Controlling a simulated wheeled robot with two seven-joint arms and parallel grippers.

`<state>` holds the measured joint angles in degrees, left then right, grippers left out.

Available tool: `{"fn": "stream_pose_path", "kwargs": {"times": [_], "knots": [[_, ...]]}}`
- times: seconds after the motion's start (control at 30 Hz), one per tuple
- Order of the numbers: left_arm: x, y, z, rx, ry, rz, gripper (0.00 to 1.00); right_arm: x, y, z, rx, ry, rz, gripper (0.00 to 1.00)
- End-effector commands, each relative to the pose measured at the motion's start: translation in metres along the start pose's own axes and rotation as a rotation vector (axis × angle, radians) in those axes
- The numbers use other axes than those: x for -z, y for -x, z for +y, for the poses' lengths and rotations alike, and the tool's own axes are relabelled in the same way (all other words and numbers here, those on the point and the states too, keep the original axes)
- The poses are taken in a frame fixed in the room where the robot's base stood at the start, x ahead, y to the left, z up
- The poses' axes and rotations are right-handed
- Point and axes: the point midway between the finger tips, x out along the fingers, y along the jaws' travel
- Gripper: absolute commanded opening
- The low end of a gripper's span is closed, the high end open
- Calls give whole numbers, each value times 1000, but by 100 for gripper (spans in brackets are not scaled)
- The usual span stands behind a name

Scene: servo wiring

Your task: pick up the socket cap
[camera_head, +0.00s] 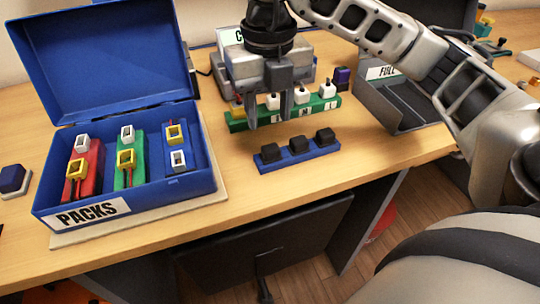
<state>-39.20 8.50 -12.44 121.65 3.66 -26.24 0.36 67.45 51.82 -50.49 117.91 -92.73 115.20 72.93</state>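Several small dark caps, one of them the middle cap (299,145), sit in a row on a blue strip (322,151) near the table's front edge. White caps, such as the rightmost one (327,90), sit on a green strip (296,118) behind it. Which of these is the socket cap I cannot tell. My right gripper (269,117) points down over the left part of the green strip, behind the blue strip. Its fingers are apart and no object shows between them; it hides part of the green strip. My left gripper is out of view.
An open blue box (135,212) labelled PACKS holds red, green and blue packs at the left. A grey tray (403,119) labelled FULL stands at the right. A grey device (233,62) stands behind my gripper. The wooden table (365,160) is clear right of the blue strip.

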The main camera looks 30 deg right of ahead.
Motion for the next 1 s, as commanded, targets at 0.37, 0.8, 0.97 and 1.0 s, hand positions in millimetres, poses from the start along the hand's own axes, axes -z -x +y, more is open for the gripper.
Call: {"fn": "stream_pose_path", "kwargs": {"times": [0.37,0.8,0.97,1.0], "knots": [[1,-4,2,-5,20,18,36,3,-37,-1,-1,2,4,40],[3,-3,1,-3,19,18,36,4,-72,-2,-1,1,-1,40],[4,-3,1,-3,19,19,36,4,-72,-2,-1,1,-1,21],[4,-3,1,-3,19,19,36,4,-72,-2,-1,1,-1,9]]}}
